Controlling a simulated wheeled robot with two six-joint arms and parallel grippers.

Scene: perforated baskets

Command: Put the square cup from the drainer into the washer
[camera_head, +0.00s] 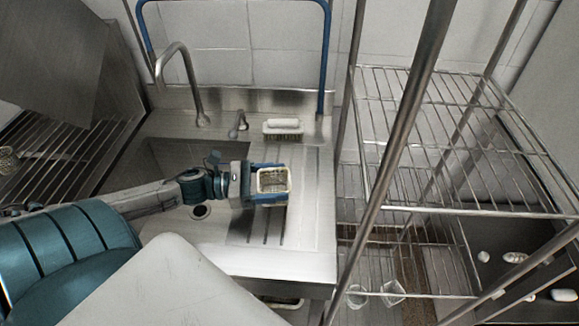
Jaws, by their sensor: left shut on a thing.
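My left gripper (272,181) comes in from the left across the sink and is shut on the square cup (274,188). The cup has a pale rim and a grey inside, and its opening faces up towards the camera. Blue fingers lie along its far and near sides. The cup is over the ribbed metal drainer (312,215) to the right of the sink; I cannot tell whether it touches the surface. The washer appears to be the open steel machine (60,125) at the left, with a wire rack inside. My right gripper is out of view.
A steel tap (190,85) and a tall blue pipe loop (325,60) rise behind the sink (165,160). A brush (283,129) lies at the back of the drainer. A wire shelf (450,190) with upright posts stands at the right. Glassware (392,292) sits low on it.

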